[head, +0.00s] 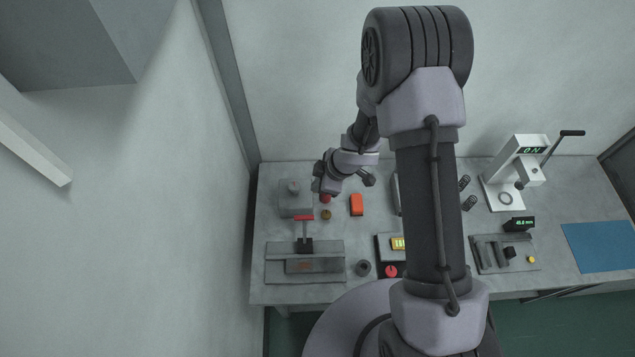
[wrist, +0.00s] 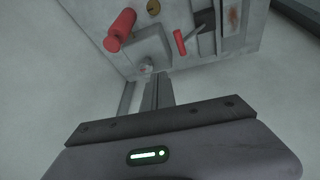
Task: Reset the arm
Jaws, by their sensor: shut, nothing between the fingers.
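My arm reaches over the bench (head: 350,280) from the front, and its wrist is bent down over the back left part. My gripper (head: 318,185) is small and dark in the head view. In the wrist view its fingers (wrist: 158,84) are together with nothing between them. A red cylindrical piece (wrist: 119,32) lies beyond the fingers, apart from them; in the head view a red piece (head: 325,198) shows just below the gripper.
A grey block (head: 294,207) with a round knob stands at the left. A fixture with a red handle (head: 304,217) is in front. An orange box (head: 356,205), a white lever press (head: 515,175) and a blue mat (head: 602,246) are further right. A wall borders the left side.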

